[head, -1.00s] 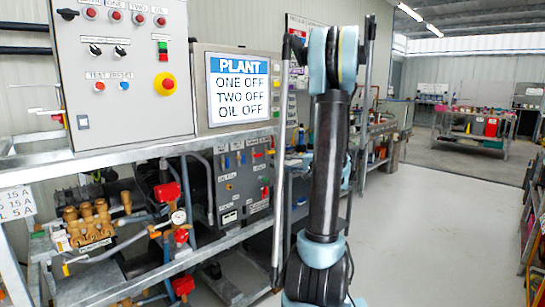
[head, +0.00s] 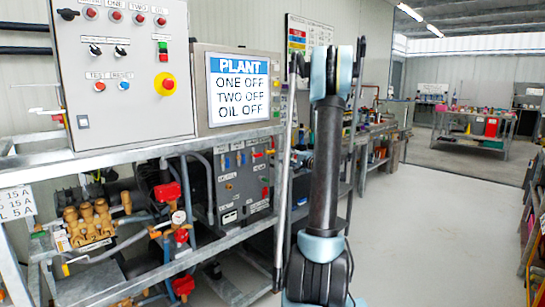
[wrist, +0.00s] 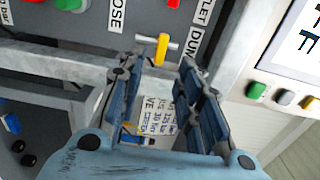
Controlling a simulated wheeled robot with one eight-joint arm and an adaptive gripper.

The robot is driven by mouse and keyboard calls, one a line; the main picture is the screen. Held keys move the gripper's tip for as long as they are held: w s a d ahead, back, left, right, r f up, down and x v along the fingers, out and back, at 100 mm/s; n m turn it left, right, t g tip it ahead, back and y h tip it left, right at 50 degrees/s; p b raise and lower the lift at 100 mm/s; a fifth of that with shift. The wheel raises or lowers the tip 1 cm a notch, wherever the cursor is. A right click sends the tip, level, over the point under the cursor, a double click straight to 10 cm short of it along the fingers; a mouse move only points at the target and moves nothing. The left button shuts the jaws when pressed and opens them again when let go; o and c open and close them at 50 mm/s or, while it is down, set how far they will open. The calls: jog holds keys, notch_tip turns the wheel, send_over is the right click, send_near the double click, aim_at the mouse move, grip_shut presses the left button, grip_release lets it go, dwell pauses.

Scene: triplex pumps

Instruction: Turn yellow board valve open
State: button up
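The yellow valve (wrist: 162,48) shows in the wrist view as a short yellow lever on a pale crossbar. It stands upright in the picture, on a grey board between two white labels. My gripper (wrist: 155,68) is open and empty. Its two blue fingers point at the board, with the yellow lever just beyond and between their tips; they look apart from it. The distance left is hard to tell. In the head view the grey valve board (head: 232,190) sits under the bench, left of my arm. The yellow valve is too small to pick out there, and my gripper is hidden.
A galvanised frame rail (wrist: 60,65) crosses in front of the board close to my fingers. A white panel with buttons (wrist: 275,95) is at the right. Pipes and a brass pump (head: 88,222) are left. The floor (head: 430,230) on the right is clear.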

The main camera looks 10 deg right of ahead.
aim_at(272, 152)
jog(key=x, duration=0.8)
jog(key=shift+w+a, duration=0.25)
jog(key=shift+w, duration=0.05)
grip_shut()
